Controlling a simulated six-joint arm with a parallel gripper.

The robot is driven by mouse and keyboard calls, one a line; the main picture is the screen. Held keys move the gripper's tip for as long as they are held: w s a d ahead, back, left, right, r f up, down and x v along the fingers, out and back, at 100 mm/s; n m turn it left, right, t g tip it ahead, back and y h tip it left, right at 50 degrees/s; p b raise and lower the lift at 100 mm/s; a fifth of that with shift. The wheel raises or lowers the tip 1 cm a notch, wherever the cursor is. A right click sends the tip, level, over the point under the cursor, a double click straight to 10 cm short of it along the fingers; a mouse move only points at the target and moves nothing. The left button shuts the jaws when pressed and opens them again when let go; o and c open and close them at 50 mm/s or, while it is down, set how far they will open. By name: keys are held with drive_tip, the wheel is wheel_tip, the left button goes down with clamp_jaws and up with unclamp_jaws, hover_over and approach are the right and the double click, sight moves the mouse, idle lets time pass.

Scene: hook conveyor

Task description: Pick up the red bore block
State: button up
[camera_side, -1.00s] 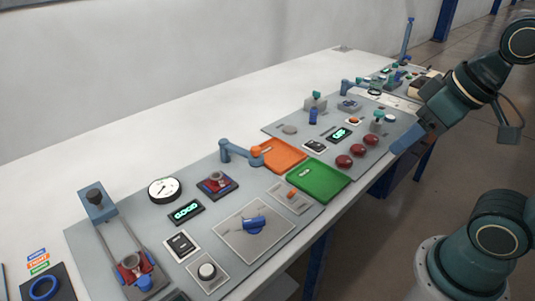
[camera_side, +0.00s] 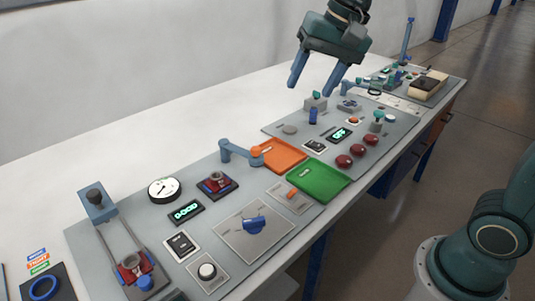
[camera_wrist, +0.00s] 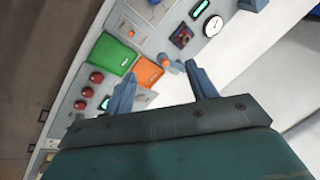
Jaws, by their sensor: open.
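A small red block (camera_side: 217,183) sits in a dark square fixture beside the dial gauge; it also shows in the wrist view (camera_wrist: 183,37). A second red part (camera_side: 130,268) sits with blue pieces at the foot of the railed fixture at the front left. I cannot tell for sure which is the bore block. My gripper (camera_side: 311,90) is open and empty, high above the bench behind the trays.
An orange tray (camera_side: 279,156) and a green tray (camera_side: 318,181) lie mid-panel, with a blue swing arm (camera_side: 238,152) beside the orange one. A dial gauge (camera_side: 164,189), a lit display (camera_side: 187,212) and several red buttons are on the panels. The white table behind is clear.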

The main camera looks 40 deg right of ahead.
drive_tip(key=w+a+f+m+g, duration=0.1)
drive_tip(key=w+f+m, duration=0.2)
drive_tip(key=w, duration=0.4)
drive_tip(key=w+a+f+m+g, duration=0.1)
drive_tip(key=w+a+f+m, duration=0.15)
drive_tip(key=w, duration=0.55)
drive_tip(key=w+a+f+m+g+y, duration=0.1)
drive_tip(key=w+f+m, duration=0.4)
drive_tip(key=w+f, duration=0.4)
wheel_tip(320, 180, down, 4)
drive_tip(key=shift+f+g, duration=0.15)
drive_tip(key=shift+g, duration=0.25)
drive_tip(key=shift+m, duration=0.25)
hover_over(217, 173)
drive_tip(key=shift+s+d+f, duration=0.15)
drive_tip(key=shift+f, duration=1.25)
drive_tip(key=shift+s+d+f, duration=0.1)
drive_tip(key=shift+d+f, duration=0.05)
drive_tip(key=shift+f, duration=1.2)
drive_tip(key=shift+s+d+f, duration=0.15)
drive_tip(key=shift+f, duration=1.25)
drive_tip(key=shift+x, duration=2.55)
